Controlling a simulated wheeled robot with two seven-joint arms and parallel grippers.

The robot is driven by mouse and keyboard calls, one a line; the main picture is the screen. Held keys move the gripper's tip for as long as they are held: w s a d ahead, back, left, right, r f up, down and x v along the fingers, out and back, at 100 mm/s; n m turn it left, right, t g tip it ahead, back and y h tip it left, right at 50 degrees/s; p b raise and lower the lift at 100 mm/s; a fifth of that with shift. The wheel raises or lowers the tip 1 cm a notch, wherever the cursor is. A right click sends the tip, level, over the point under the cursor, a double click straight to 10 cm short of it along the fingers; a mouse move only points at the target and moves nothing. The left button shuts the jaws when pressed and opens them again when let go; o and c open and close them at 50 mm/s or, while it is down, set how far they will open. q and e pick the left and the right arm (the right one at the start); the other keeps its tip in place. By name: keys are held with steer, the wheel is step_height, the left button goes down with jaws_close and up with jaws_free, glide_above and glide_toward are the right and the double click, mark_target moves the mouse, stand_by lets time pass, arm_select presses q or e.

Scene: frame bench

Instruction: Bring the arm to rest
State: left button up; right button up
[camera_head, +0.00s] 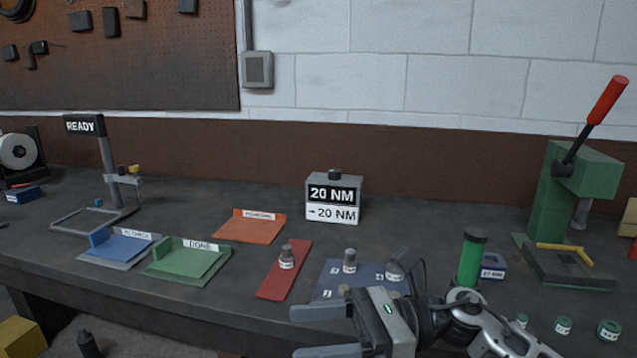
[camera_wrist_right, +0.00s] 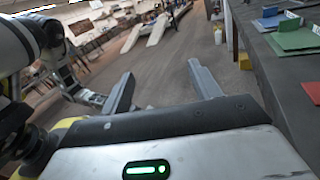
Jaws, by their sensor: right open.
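My right gripper (camera_head: 294,333) comes in from the lower right of the head view, at the front edge of the dark bench (camera_head: 250,313). Its two grey fingers point left and are spread apart, with nothing between them. In the right wrist view the open fingers (camera_wrist_right: 160,70) point out over the floor, with the bench along the right side. The gripper's body and wrist hide part of the blue mat (camera_head: 336,276) and the bench front.
A red mat (camera_head: 270,288) bears a small grey-capped part (camera_head: 287,257). Green (camera_head: 190,263), blue (camera_head: 118,246) and orange (camera_head: 249,228) trays lie left. A green cylinder (camera_head: 470,262) stands close behind my wrist. A green press (camera_head: 553,205) with a red-handled lever stands right. A 20 NM box (camera_head: 333,199) stands at the back.

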steer(key=w+d+f+n+t+h, duration=0.1)
steer(key=d+f+n+t+h, duration=0.35)
steer(key=n, duration=0.65)
steer(key=d+f+n+t+h, duration=0.1)
steer(key=f+n+t+h, duration=0.1)
steer(key=f+n+t, duration=0.55)
steer(key=w+d+f+n+t+h, duration=0.1)
steer(key=d+f+n+t+h, duration=0.2)
steer(key=n+t, duration=0.8)
steer(key=s+d+f+m+g+h, duration=0.2)
steer(key=s+d+f+m+g, duration=0.1)
steer(key=s+f, duration=0.4)
steer(key=s+d+f+m+g+h, duration=0.3)
steer(key=s+f+m+g, duration=0.3)
steer(key=f, duration=0.3)
steer(key=shift+s+d+f+g+h, duration=0.15)
steer(key=shift+s+d+g+h, duration=0.2)
steer(key=shift+d+g, duration=0.2)
steer(key=shift+c, duration=0.3)
